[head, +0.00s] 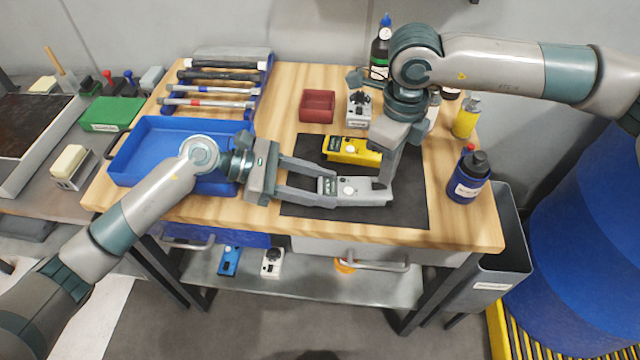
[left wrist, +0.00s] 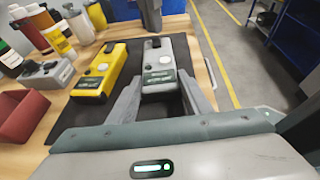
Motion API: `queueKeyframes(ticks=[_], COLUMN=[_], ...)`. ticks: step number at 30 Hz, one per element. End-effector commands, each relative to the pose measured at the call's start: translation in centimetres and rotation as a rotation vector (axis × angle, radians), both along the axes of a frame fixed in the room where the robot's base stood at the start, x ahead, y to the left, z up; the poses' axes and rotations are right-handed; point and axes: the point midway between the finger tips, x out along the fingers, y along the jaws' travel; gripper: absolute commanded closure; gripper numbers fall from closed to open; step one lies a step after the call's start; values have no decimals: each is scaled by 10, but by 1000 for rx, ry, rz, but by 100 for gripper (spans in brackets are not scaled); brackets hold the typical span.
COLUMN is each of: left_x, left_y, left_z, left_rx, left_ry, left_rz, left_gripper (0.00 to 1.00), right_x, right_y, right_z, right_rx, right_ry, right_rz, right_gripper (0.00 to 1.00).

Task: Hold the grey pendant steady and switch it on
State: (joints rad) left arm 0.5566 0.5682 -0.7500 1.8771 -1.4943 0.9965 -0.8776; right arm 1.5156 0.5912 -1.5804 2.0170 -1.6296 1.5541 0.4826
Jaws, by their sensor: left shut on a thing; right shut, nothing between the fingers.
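The grey pendant (head: 360,190) lies on the black mat (head: 408,212) near the front of the table. My left gripper (head: 326,188) is shut on its left end. In the left wrist view the grey pendant (left wrist: 161,75) sits between the two fingers, with a white round knob and a label on its face. My right gripper (head: 382,178) is shut and empty, pointing down at the right part of the grey pendant. Its tip hides part of the pendant there; I cannot tell whether it touches. In the left wrist view the right gripper (left wrist: 152,20) stands at the pendant's far end.
A yellow pendant (head: 350,150) lies just behind the grey one. Behind it are a grey box with a dark knob (head: 359,108) and a red tray (head: 317,106). A blue tray (head: 140,150) is left; a blue bottle (head: 468,182) is right.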

Motion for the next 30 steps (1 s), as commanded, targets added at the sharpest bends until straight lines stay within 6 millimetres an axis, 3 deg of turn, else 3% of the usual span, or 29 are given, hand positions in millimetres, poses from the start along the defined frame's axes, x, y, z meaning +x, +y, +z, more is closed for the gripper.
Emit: queueKeyframes(ticks=[30], left_x=[0], left_y=[0], left_z=[0], left_rx=[-1], left_ry=[0], left_rz=[0], left_gripper=[91], right_x=[0], right_y=[0], right_z=[-10], right_rx=[0], right_ry=[1], right_rz=[0], right_gripper=[100])
